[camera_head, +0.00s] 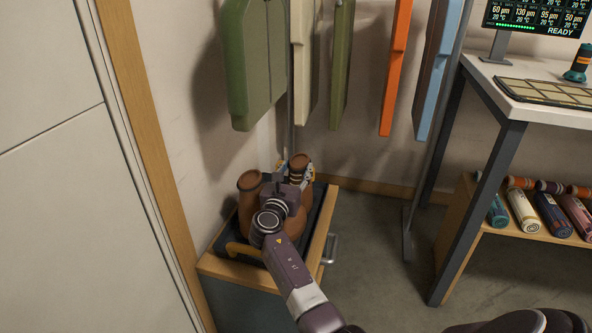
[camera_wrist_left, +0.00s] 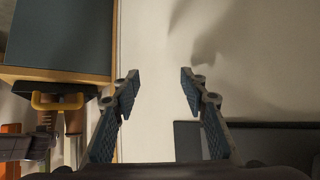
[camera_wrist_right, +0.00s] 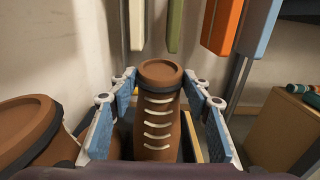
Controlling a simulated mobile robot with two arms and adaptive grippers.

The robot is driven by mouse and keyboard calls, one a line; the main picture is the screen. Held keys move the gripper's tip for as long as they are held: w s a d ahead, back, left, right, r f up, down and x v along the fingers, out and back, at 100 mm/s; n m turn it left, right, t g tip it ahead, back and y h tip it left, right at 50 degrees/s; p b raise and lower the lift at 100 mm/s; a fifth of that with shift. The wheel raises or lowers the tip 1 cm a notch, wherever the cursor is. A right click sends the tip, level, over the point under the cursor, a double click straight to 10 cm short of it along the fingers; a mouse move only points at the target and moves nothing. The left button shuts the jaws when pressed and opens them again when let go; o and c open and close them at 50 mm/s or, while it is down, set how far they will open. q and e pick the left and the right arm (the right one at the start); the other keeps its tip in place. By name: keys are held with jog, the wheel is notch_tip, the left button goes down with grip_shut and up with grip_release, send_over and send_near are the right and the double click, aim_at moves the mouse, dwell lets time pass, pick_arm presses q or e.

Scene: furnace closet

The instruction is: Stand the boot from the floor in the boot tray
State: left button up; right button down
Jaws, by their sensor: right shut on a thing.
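My right gripper (camera_head: 295,182) is shut on a brown laced boot (camera_head: 300,162). In the right wrist view, the boot (camera_wrist_right: 160,120) is upright between the fingers (camera_wrist_right: 160,84), with its pale laces towards the camera. My left gripper (camera_wrist_left: 160,80) is open and empty.
The tray is on a low wood-topped cabinet (camera_head: 210,265) against the left wall. Green, cream, orange (camera_head: 397,70) and blue panels hang above and behind. A workbench (camera_head: 500,90) and a low shelf of bottles (camera_head: 530,232) stand at right.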

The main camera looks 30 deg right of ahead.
jog(key=shift+r, duration=0.1)
jog(key=c, duration=1)
grip_release()
